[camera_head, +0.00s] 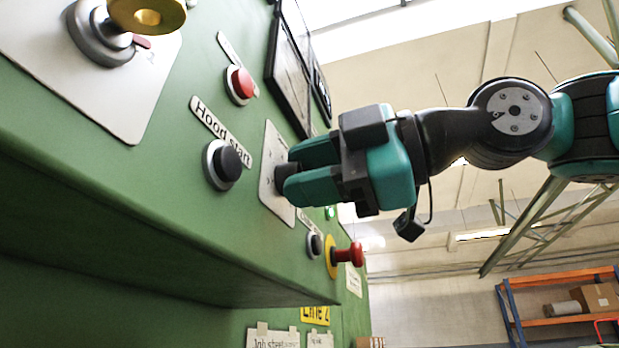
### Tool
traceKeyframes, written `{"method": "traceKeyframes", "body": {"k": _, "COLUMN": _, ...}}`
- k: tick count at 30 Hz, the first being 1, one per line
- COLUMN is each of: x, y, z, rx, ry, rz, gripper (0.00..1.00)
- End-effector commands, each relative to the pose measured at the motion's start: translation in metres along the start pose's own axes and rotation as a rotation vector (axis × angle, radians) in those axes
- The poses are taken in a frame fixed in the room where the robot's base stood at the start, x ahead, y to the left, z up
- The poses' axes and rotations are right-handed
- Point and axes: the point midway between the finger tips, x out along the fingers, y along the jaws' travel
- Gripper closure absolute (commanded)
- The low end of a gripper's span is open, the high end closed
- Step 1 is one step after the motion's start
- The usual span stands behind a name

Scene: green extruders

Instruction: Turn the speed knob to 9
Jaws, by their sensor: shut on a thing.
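My gripper (288,178) reaches in from the right and is shut on a dark knob (281,174) on the green panel. The knob sits on a pale dial plate (272,150). The teal fingers hide most of the knob and part of the plate, so I cannot read its pointer or the scale numbers.
A red mushroom button (350,254) and a small dark knob (314,245) sit below. A screen (290,75) is above. Open room lies right.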

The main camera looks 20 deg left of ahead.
Motion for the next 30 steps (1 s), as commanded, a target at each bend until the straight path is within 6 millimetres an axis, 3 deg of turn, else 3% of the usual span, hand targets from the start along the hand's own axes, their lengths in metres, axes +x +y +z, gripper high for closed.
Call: {"method": "traceKeyframes", "body": {"k": 30, "x": 0.0002, "y": 0.0003, "z": 0.0019, "rx": 0.965, "ry": 0.046, "rz": -0.027, "gripper": 0.89}}
